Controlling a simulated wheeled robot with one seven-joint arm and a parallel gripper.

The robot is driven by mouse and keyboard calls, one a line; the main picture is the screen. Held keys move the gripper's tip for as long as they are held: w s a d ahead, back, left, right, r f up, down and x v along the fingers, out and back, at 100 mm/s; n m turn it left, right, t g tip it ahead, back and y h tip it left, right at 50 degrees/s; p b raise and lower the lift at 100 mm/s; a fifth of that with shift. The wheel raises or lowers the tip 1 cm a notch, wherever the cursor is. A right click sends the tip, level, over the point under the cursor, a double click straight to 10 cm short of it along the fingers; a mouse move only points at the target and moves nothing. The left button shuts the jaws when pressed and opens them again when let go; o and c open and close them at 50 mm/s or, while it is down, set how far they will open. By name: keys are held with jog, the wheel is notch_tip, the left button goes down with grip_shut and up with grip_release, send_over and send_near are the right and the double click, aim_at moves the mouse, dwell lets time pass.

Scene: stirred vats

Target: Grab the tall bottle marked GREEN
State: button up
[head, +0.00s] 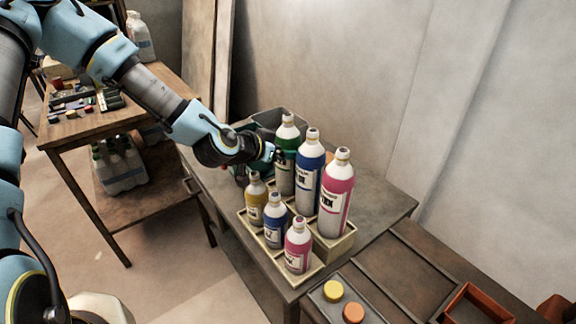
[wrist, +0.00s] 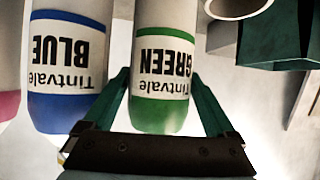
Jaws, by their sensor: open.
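The fingers are open, one on each side of the bottle, with a visible gap at least on the right. In the head view my gripper (head: 272,155) is at the bottle's left side. The tall BLUE bottle (head: 307,178) stands beside it and also shows in the wrist view (wrist: 68,65).
A tall pink bottle (head: 336,195) stands right of the BLUE one. Small yellow (head: 256,200), blue (head: 275,222) and pink (head: 298,247) bottles fill the front row of the wooden rack (head: 335,243). A dark green bin (wrist: 272,35) is close by the GREEN bottle.

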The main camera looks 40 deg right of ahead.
jog(key=shift+d+f, duration=0.1)
grip_shut()
dwell(0.8)
